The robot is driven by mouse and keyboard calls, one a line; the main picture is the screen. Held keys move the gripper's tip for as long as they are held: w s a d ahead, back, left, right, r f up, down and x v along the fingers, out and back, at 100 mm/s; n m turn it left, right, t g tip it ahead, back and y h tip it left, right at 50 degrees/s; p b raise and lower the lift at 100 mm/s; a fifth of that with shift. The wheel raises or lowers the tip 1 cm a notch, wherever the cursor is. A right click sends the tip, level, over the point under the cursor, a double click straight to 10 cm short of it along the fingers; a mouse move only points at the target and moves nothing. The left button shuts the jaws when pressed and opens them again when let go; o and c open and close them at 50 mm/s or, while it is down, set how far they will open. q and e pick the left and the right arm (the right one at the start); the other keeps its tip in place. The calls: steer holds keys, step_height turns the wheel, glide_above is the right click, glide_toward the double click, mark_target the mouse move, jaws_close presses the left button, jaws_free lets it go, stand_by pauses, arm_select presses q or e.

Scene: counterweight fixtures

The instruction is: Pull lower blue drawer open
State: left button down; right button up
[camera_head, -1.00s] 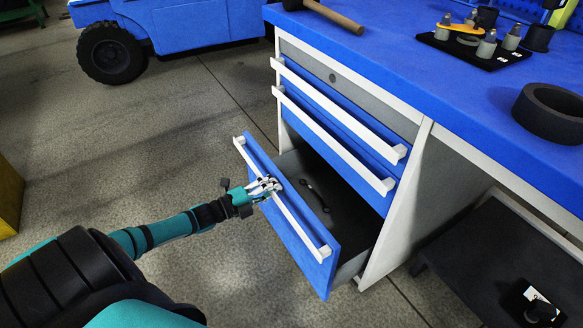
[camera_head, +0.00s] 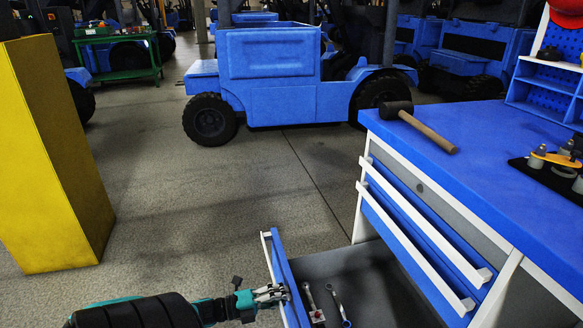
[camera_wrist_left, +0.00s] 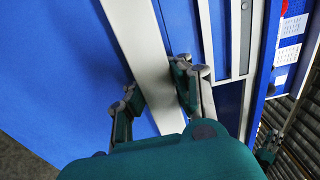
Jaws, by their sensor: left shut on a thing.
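The lower blue drawer (camera_head: 283,262) stands pulled out from the workbench cabinet, its grey inside showing. My left gripper (camera_head: 279,292) is at the drawer front, shut on the white bar handle (camera_head: 266,250). In the left wrist view the fingers (camera_wrist_left: 156,88) sit on either side of the white handle (camera_wrist_left: 141,52). Inside the drawer lie a wrench-like tool (camera_head: 340,304) and another small tool (camera_head: 313,305). The lower part of the drawer is cut off by the frame edge.
Two closed blue drawers with white handles (camera_head: 420,255) sit above. A mallet (camera_head: 418,122) lies on the blue benchtop (camera_head: 470,150). A yellow block (camera_head: 55,150) stands at left, a blue vehicle (camera_head: 270,75) behind. Grey floor between is free.

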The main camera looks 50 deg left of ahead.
arm_select(q)
steer(key=shift+s+f, duration=0.15)
steer(key=shift+f, duration=0.05)
steer(key=c, duration=1.6)
jaws_free()
steer(key=o, duration=0.6)
steer(key=shift+r, duration=0.1)
steer(key=v, duration=1.2)
steer(key=shift+a, duration=0.1)
